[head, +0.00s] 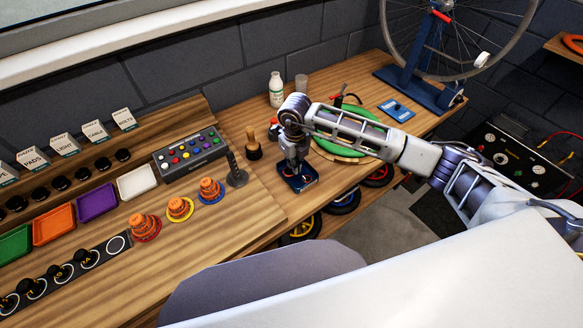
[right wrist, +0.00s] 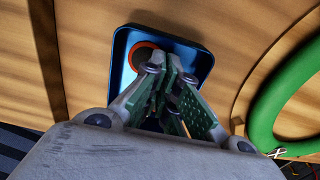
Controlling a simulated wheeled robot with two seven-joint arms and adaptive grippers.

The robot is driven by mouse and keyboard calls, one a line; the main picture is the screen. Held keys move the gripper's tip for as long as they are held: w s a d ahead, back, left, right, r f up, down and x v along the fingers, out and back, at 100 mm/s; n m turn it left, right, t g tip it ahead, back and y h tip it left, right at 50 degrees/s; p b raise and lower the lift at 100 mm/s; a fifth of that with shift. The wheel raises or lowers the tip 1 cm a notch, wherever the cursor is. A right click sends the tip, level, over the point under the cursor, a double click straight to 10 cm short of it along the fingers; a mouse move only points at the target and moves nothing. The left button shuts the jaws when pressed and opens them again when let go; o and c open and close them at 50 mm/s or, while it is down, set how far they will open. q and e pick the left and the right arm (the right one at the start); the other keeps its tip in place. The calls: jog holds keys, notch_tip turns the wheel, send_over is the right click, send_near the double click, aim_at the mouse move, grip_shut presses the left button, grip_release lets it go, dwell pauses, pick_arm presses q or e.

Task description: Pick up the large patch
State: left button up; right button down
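A round patch with an orange rim (right wrist: 140,49) lies in a small blue tray (right wrist: 204,63) in the right wrist view, partly hidden by my fingers. I cannot tell its size against other patches. The blue tray also shows in the head view (head: 305,187), near the bench's front edge. My right gripper (head: 297,170) points down over this tray. In the right wrist view its green-padded fingers (right wrist: 164,68) lie close together beside the patch. Whether they touch or grip it is hidden. My left gripper is out of view.
A green ring (head: 340,152) lies to the right of the tray. A wooden-handled tool (head: 252,148), a white bottle (head: 276,90) and a blue wheel stand (head: 415,85) are behind. Orange cones (head: 145,226) and coloured trays (head: 97,203) fill the left side. Wheels (head: 342,201) hang below the bench edge.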

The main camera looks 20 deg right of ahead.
jog(key=shift+r, duration=0.1)
notch_tip(320, 180, up, 10)
jog(key=b, duration=0.1)
dwell(0.5)
